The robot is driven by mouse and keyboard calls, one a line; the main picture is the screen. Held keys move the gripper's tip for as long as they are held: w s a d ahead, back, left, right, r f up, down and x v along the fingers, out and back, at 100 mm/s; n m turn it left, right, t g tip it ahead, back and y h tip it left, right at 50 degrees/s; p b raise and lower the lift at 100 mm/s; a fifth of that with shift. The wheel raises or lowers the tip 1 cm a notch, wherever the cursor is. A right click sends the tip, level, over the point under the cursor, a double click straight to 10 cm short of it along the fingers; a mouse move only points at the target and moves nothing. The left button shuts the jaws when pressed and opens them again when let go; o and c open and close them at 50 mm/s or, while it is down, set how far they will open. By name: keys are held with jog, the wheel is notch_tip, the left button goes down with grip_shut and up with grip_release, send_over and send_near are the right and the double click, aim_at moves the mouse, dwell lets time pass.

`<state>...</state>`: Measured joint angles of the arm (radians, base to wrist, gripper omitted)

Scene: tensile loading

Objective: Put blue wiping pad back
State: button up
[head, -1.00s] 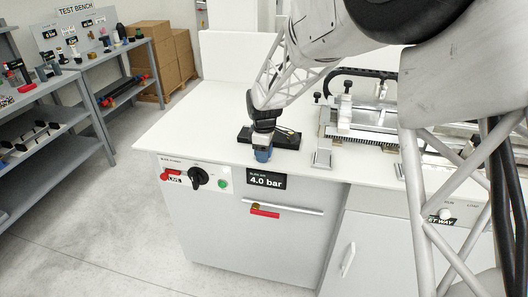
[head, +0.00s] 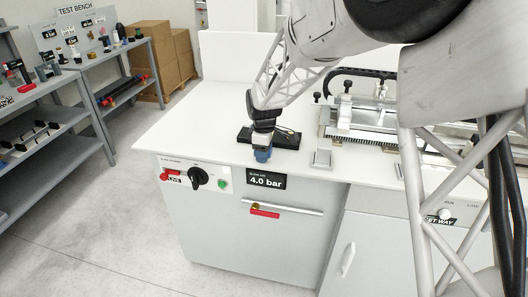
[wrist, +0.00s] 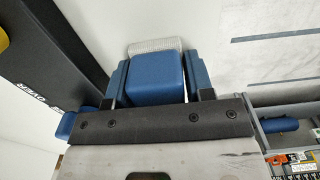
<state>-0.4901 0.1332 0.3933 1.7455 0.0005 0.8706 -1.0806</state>
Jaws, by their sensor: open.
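The blue wiping pad (wrist: 156,78) shows in the wrist view, with a whitish textured strip along its far edge. It lies between the two dark blue fingers of my gripper (wrist: 158,72), with narrow gaps at its sides. My gripper is open around it. In the head view my gripper (head: 263,140) points down at the bench's front edge, by a black tray (head: 288,141). Blue shows at its tip there, but I cannot tell pad from fingers. Whether the pad rests on a surface is unclear.
A small metal item lies on the black tray. A rig with a metal rail (head: 362,134) stands to the right on the white bench (head: 195,120). Knobs and a red-handled lever are on the front panel. The bench's left part is clear. Shelves stand at far left.

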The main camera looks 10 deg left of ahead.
jog(key=shift+o, duration=0.4)
jog(key=shift+a+r, duration=0.1)
jog(key=shift+r, duration=3.95)
jog(key=shift+d+r, duration=0.15)
jog(key=shift+d, duration=0.1)
jog(key=s+d+r+m, duration=0.3)
jog(key=s+d, duration=0.2)
jog(key=d, duration=0.2)
jog(key=s+d+r+m+t, duration=0.1)
jog(key=s+d+r+m, duration=0.2)
jog(key=s+d, duration=0.3)
jog(key=s+d+r+m, duration=0.2)
jog(key=s+d+r, duration=0.15)
jog(key=d, duration=0.55)
jog(key=s+d+f+m, duration=0.1)
jog(key=s+d+m, duration=0.4)
jog(key=s, duration=0.6)
jog(key=s+d+f+m+t, duration=0.1)
jog(key=s+d+m, duration=0.4)
jog(key=s+d, duration=0.4)
jog(key=s, duration=0.3)
jog(key=shift+s+f+t, duration=0.2)
jog(key=shift+s+t, duration=0.05)
jog(key=shift+t, duration=0.05)
